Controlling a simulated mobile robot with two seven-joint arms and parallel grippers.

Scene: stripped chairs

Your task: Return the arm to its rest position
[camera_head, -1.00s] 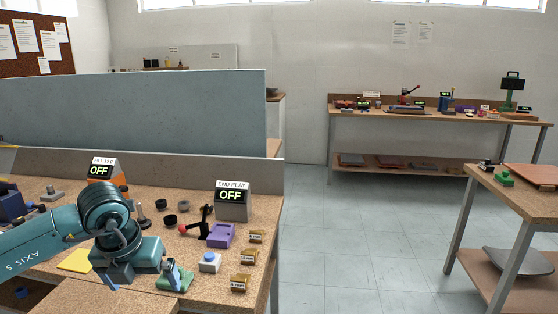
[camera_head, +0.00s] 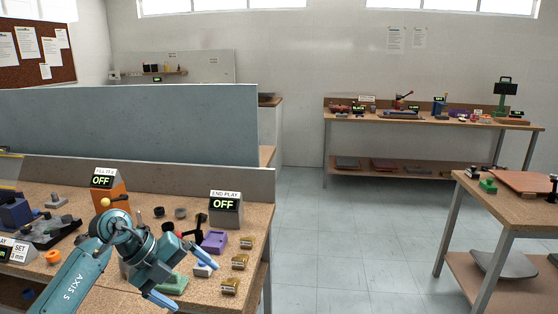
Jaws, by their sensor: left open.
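My left arm (camera_head: 78,276), teal and marked "AXIS 5", comes in from the lower left over the cork-topped bench. A green block (camera_head: 173,286) shows between and behind the fingers. A white block with a blue top (camera_head: 203,270) is by the upper fingertip; whether they touch I cannot tell. My right gripper is not in view.
On the bench are a purple block (camera_head: 214,242), several brass blocks (camera_head: 239,262), an "END PLAY" box (camera_head: 226,210) reading OFF and an orange box (camera_head: 108,195). A grey-blue partition (camera_head: 130,125) stands behind. Open floor (camera_head: 340,240) lies right, before another table (camera_head: 510,208).

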